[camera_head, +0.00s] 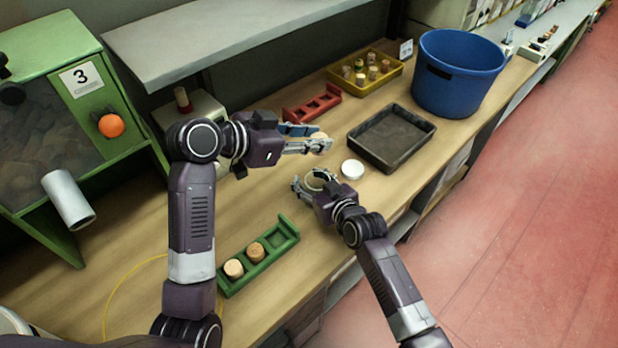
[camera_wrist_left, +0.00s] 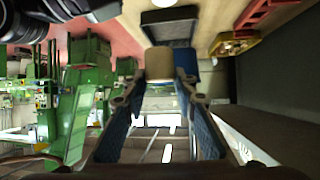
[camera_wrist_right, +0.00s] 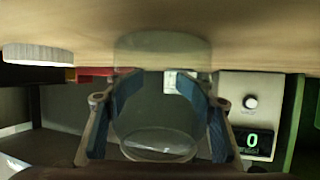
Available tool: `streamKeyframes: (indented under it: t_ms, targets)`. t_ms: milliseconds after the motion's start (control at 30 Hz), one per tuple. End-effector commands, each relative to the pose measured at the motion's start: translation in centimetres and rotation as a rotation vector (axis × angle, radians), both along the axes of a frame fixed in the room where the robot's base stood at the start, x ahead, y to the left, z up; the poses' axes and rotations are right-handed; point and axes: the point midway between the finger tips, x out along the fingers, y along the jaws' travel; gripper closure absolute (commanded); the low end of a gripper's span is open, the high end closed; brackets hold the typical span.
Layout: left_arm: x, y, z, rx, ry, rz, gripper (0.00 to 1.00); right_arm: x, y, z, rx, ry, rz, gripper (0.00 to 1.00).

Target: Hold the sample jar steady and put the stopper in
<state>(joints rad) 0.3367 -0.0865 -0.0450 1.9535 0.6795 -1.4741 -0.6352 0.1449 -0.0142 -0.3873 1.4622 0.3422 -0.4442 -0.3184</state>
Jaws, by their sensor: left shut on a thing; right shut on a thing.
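My left gripper (camera_head: 312,145) is shut on a tan cork stopper (camera_head: 321,136), which also shows between its fingertips in the left wrist view (camera_wrist_left: 159,62). My right gripper (camera_head: 303,187) is shut on the clear glass sample jar (camera_head: 320,177), down on the bench. In the right wrist view the jar (camera_wrist_right: 160,112) sits between the blue finger pads, and its mouth looks open. The stopper is apart from the jar, higher and toward the back of the bench. A green rack (camera_head: 229,285) holds two more corks at the front.
A round white lid (camera_head: 352,169) lies right of the jar. A dark tray (camera_head: 424,143), a blue bucket (camera_head: 459,80), a yellow bin (camera_head: 389,79) with corks and a red rack (camera_head: 312,103) stand behind. A scale (camera_wrist_right: 252,92) reads 0. Bare wood lies between jar and green rack.

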Motion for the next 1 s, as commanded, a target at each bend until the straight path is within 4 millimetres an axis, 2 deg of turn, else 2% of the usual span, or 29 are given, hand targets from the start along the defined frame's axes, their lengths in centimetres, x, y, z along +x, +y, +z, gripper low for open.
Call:
streamKeyframes:
  t_ms: [400, 667, 1000]
  targets:
    - [0.0, 0.0, 0.0, 0.000, 0.000, 0.000, 0.83, 0.0, 0.0, -0.1, 0.000, 0.001, 0.000, 0.93]
    - [0.0, 0.0, -0.1, 0.000, 0.000, 0.000, 0.83, 0.0, 0.0, -0.1, 0.000, 0.001, 0.000, 0.94]
    - [0.0, 0.0, -2.4, 0.002, 0.003, 0.000, 0.83, 0.0, 0.0, -0.1, -0.001, 0.002, 0.000, 0.94]
